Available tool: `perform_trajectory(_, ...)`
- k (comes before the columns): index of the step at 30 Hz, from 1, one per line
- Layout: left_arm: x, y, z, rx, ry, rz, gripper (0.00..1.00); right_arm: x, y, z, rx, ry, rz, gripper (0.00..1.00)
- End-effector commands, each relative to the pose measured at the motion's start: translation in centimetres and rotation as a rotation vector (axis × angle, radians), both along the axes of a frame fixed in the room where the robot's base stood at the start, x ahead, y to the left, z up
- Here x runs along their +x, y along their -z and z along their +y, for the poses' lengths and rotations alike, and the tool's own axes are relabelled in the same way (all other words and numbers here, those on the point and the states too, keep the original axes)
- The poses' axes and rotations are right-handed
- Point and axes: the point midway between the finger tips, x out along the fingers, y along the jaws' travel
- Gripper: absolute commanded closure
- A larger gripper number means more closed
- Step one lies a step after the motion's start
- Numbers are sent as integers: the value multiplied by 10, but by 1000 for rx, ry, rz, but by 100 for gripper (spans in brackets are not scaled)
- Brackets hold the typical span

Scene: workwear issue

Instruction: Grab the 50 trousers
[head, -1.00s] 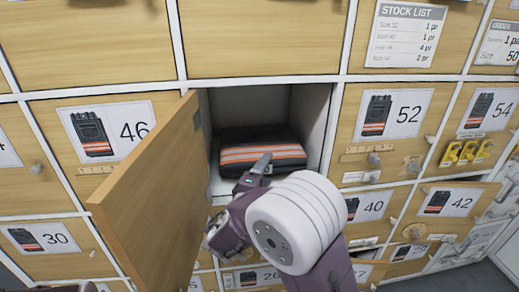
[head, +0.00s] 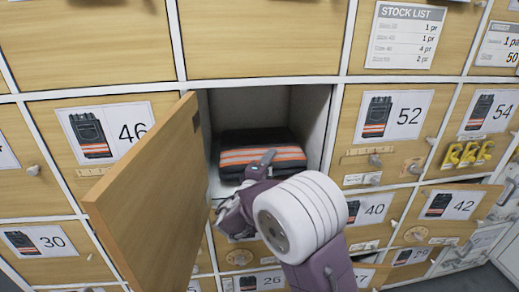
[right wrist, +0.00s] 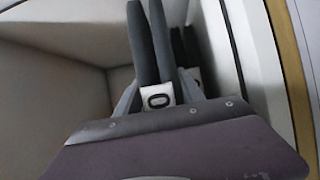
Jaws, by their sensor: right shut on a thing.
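The folded dark trousers (head: 235,141) with orange and pale stripes lie in the open compartment (head: 311,129) between the 46 and 52 doors. My right gripper (head: 264,163) is at their front edge and is shut on them. In the right wrist view the dark layers of the trousers (right wrist: 145,45) stand between my fingers, with a white tag (right wrist: 158,101) on which a 0 shows. The rest of the tag cannot be read. My gripper and arm hide part of the trousers' front and the compartment's lower edge. My left gripper is not in view.
The compartment's wooden door (head: 150,195) stands open towards me, close to the left of my right gripper. The 52 door (head: 390,130) on the right is shut. The 42 drawer (head: 445,205) at the right sticks out somewhat.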

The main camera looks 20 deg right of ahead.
Motion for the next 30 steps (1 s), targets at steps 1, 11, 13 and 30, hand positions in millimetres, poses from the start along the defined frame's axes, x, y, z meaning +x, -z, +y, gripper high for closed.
perform_trajectory(1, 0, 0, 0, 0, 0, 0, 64, 0, 0, 0, 1, 0, 1, 100)
perform_trajectory(11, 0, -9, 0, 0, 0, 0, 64, 0, -19, 0, 1, 1, -9, 100)
perform_trajectory(13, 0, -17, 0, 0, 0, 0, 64, 0, -37, 0, 2, 1, -11, 100)
perform_trajectory(30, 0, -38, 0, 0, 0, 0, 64, 0, -102, 0, 0, 1, -4, 100)
